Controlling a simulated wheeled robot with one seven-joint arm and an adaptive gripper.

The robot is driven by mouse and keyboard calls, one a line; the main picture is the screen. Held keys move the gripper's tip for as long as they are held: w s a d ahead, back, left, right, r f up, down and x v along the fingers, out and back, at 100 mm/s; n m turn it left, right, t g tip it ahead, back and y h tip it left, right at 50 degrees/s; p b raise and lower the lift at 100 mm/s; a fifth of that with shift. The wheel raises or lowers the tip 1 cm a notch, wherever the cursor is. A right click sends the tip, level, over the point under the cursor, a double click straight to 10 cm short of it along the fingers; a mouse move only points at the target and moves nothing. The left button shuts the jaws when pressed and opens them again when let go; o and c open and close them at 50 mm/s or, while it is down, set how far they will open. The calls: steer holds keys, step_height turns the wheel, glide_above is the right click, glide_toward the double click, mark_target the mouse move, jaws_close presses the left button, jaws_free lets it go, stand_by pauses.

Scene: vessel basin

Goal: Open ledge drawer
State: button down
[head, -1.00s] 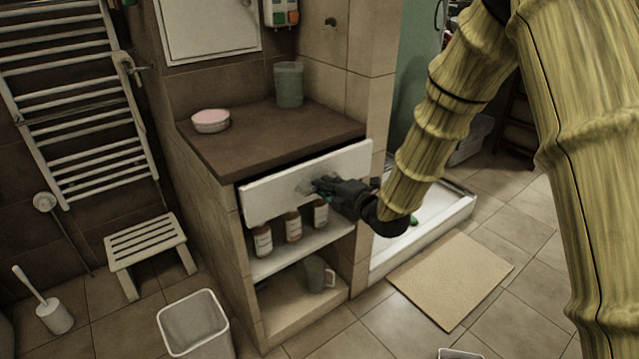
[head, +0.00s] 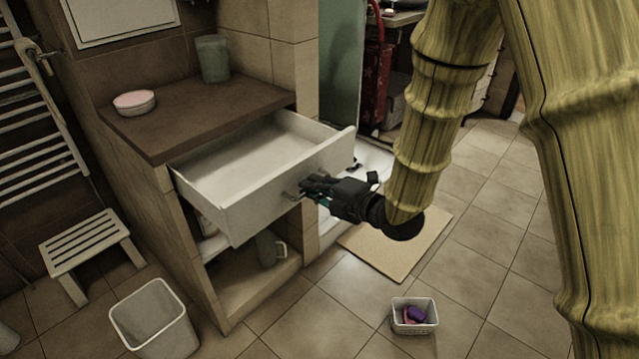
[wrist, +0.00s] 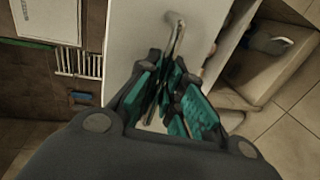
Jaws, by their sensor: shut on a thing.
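The white ledge drawer (head: 228,208) under the brown ledge top (head: 190,115) is pulled well out, and its inside looks empty. Its small metal handle (head: 292,195) sits on the front panel. My gripper (head: 312,190) is at the handle, with its fingers closed on it. In the wrist view the handle (wrist: 176,38) rises from between the teal finger pads of my gripper (wrist: 172,85), against the white drawer front (wrist: 130,40). The exact grip on the handle is partly hidden by the fingers.
A pink-topped round tin (head: 135,102) and a green cup (head: 213,58) stand on the ledge. A grey mug (head: 268,248) is on the shelf below. A waste bin (head: 155,318), a white stool (head: 88,245) and a small basket (head: 414,326) stand on the floor.

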steer(key=c, duration=1.6)
jaws_free()
steer(key=shift+o, duration=0.2)
steer(key=v, duration=1.2)
steer(key=shift+f, duration=0.2)
